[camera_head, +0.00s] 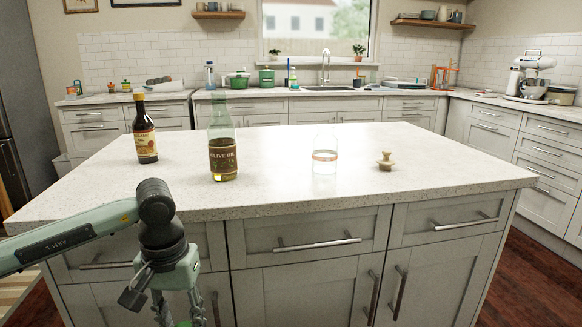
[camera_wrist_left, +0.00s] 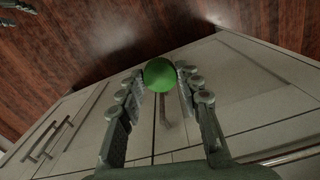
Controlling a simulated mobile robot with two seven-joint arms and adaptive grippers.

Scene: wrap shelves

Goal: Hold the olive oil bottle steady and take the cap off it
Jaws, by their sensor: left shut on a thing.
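The olive oil bottle (camera_head: 222,160) stands upright on the island countertop, left of the middle. Its glass is pale green with a dark label, and no cap can be made out on its neck. My left gripper (camera_head: 181,312) hangs low in front of the island's cabinets, below the countertop edge and apart from the bottle. In the left wrist view the left gripper (camera_wrist_left: 160,78) is shut on a round green cap (camera_wrist_left: 160,74), held between the fingertips. My right gripper is not in view.
A dark bottle (camera_head: 145,135) stands left of the olive oil. A clear glass (camera_head: 325,155) and a small wooden object (camera_head: 385,161) stand to its right. The island countertop (camera_head: 440,165) is otherwise clear. Cabinet doors and handles (camera_head: 319,243) face my left gripper.

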